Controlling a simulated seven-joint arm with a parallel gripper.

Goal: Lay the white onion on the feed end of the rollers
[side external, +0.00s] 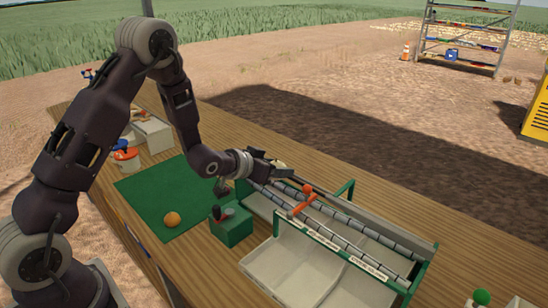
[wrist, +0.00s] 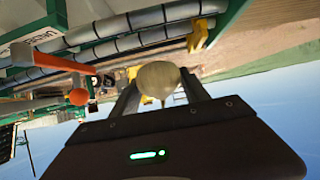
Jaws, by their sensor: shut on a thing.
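The white onion (wrist: 158,78) is pale and rounded. It is between the fingertips of my gripper (wrist: 158,92) in the wrist view, and the fingers are shut on it. In the side external view the onion shows as a small pale patch (side external: 281,166) at the tip of my gripper (side external: 277,170), over or beside the upper left end of the rollers (side external: 350,236). The grey rollers run in two lines in a green frame, and they also show in the wrist view (wrist: 128,44). I cannot tell whether the onion touches them.
An orange lever (side external: 302,203) stands across the rollers close to my gripper. A green box (side external: 231,226) is left of the frame, and an orange ball-like thing (side external: 172,219) lies on the green mat (side external: 150,190). Pale bins (side external: 275,268) sit below the rollers.

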